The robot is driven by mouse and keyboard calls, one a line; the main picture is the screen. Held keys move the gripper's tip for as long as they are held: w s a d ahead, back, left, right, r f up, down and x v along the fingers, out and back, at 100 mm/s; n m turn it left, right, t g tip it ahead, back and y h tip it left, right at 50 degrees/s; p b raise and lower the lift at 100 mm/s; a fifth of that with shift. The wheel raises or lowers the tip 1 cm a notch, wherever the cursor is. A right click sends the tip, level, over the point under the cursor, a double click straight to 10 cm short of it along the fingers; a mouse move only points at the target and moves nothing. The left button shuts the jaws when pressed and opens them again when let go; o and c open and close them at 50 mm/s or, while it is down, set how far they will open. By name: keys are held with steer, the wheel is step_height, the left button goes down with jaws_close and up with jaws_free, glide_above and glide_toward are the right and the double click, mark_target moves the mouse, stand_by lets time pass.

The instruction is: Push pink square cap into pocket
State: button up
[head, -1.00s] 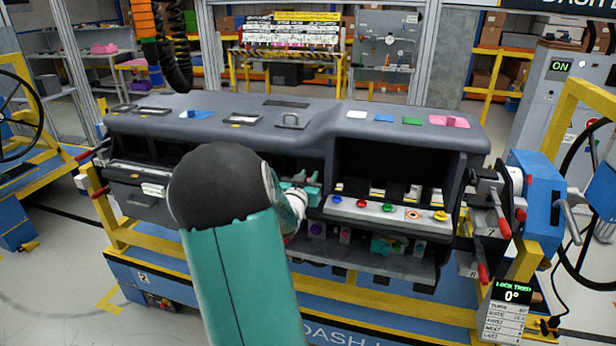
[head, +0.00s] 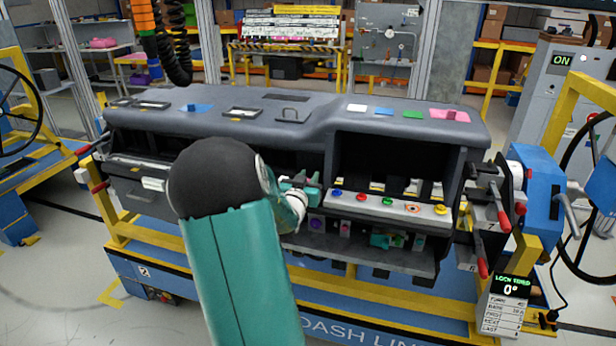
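My gripper (head: 299,184) is partly in view in front of the dashboard, at the left end of the button strip. My own black and teal arm hides much of it, and I cannot tell whether its fingers are open or holding anything. A pink pad (head: 450,116) lies on the dashboard's top at the right. A small pinkish block (head: 345,228) stands on the lower shelf, right of a purple piece (head: 316,224). I cannot tell for sure which pink thing is the square cap. No pocket for it can be made out clearly.
The grey dashboard (head: 270,128) sits on a blue and yellow stand. A strip with several coloured buttons (head: 388,203) crosses its right opening. Teal parts (head: 388,239) lie on the lower shelf. Red-handled clamps (head: 500,215) stick out at the right end.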

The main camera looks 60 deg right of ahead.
steer(key=o, duration=0.4)
steer(key=shift+a, duration=0.1)
steer(key=a, duration=0.4)
steer(key=s+a, duration=0.1)
steer(key=a, duration=0.4)
steer(key=s+a, duration=0.1)
steer(key=a, duration=0.3)
steer(key=shift+a, duration=0.25)
